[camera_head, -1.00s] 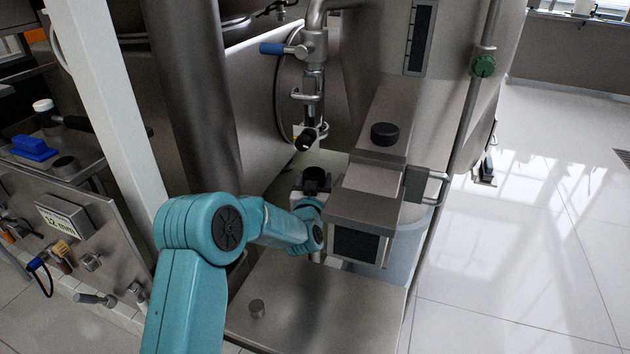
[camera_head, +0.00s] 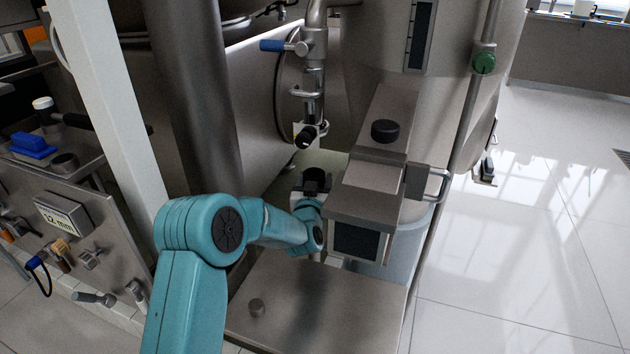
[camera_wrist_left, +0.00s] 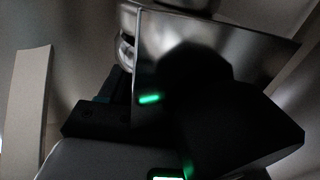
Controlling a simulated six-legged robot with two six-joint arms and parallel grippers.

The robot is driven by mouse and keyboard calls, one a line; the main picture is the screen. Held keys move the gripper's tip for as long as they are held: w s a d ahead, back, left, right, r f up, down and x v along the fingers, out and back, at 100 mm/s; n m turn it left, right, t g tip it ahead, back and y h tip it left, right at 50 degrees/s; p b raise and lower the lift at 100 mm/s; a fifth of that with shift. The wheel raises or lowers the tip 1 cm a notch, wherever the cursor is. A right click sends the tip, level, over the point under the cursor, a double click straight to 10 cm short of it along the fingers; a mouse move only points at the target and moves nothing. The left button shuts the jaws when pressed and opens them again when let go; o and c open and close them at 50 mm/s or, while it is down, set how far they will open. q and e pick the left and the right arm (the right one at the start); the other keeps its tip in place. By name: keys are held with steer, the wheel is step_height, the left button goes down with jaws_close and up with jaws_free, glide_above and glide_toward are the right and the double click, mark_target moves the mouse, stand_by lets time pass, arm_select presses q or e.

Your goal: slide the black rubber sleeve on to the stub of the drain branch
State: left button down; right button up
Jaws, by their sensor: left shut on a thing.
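My left gripper (camera_head: 315,187) is at the end of the teal arm, below the steel pipework. It is shut on the black rubber sleeve (camera_head: 317,174), whose dark round top points up. The drain branch (camera_head: 313,82) comes down above it with a blue-handled valve. Its lower end has a black knob (camera_head: 306,137), and the stub itself is hard to make out. The sleeve appears below that end and apart from it. The left wrist view is dark, with black gripper parts (camera_wrist_left: 225,125) against a steel surface; the sleeve cannot be told there. My right gripper is not in view.
A steel box with a dark screen (camera_head: 358,242) stands close to the right of my gripper. A steel plate (camera_head: 330,305) lies below. A thick column (camera_head: 197,100) and a white post (camera_head: 105,110) stand left. The floor at right is clear.

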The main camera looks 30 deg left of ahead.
arm_select(q)
steer(key=shift+s+f, duration=0.1)
steer(key=shift+f, duration=0.45)
steer(key=shift+c, duration=0.8)
jaws_free()
steer(key=shift+s+d, duration=0.35)
steer(key=shift+s, duration=0.1)
steer(key=r+v, duration=0.1)
steer(key=v, duration=1.9)
steer(key=shift+p, duration=0.45)
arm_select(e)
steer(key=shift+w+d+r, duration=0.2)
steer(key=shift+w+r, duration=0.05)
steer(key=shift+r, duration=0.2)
arm_select(q)
steer(key=shift+s+a, duration=0.1)
